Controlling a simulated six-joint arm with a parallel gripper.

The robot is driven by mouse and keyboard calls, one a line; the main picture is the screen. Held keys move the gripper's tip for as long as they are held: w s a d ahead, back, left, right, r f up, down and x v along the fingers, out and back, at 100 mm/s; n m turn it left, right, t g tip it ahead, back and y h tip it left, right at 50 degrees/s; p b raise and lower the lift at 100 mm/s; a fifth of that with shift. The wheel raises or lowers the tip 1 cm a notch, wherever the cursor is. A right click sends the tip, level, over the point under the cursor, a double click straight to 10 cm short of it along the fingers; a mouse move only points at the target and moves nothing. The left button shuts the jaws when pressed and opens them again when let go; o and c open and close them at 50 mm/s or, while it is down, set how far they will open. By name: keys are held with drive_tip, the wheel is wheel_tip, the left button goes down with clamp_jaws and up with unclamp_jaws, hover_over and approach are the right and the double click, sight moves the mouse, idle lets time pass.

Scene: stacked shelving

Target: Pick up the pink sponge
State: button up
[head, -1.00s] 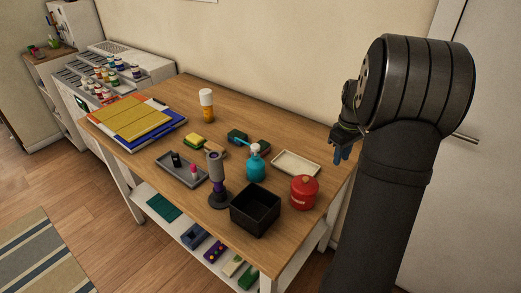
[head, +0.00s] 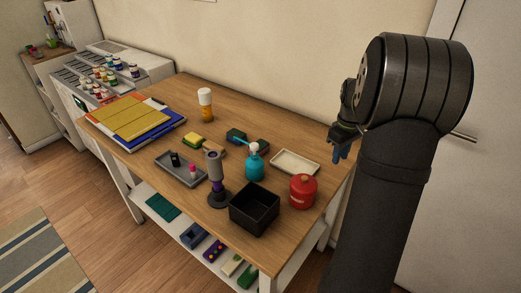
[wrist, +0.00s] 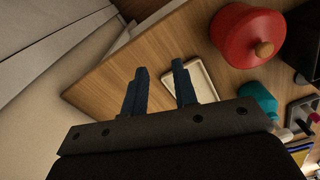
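I cannot make out a clearly pink sponge in either view. A yellow sponge with a green side (head: 192,140) lies on the table, left of the middle. Dark green sponge-like blocks (head: 236,136) lie to its right. A small tan item (head: 214,150), too small to identify, lies between them. My gripper (head: 341,153) hangs near the table's right end, away from these items. In the wrist view my gripper (wrist: 160,76) has its two blue fingers apart with nothing between them.
A cream tray (head: 295,153), red canister (head: 303,191), teal bottle (head: 255,167) and black bin (head: 254,211) crowd the right half. A grey tray (head: 170,173) with small items and a grey-purple upright object (head: 215,180) stand at the front. A wall runs behind.

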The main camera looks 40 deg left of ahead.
idle(0.3)
drive_tip(key=o, duration=1.5)
wheel_tip(320, 180, up, 7)
drive_tip(key=n, duration=0.3)
hover_over(259, 142)
drive_tip(key=s, duration=0.1)
drive_tip(key=f, duration=1.1)
drive_tip(key=shift+d+f, duration=0.2)
drive_tip(key=shift+d, duration=0.2)
drive_tip(key=shift+s+d+f, duration=0.1)
drive_tip(key=shift+f, duration=1.25)
drive_tip(key=shift+s+d+f, duration=0.1)
drive_tip(key=shift+f, duration=1.2)
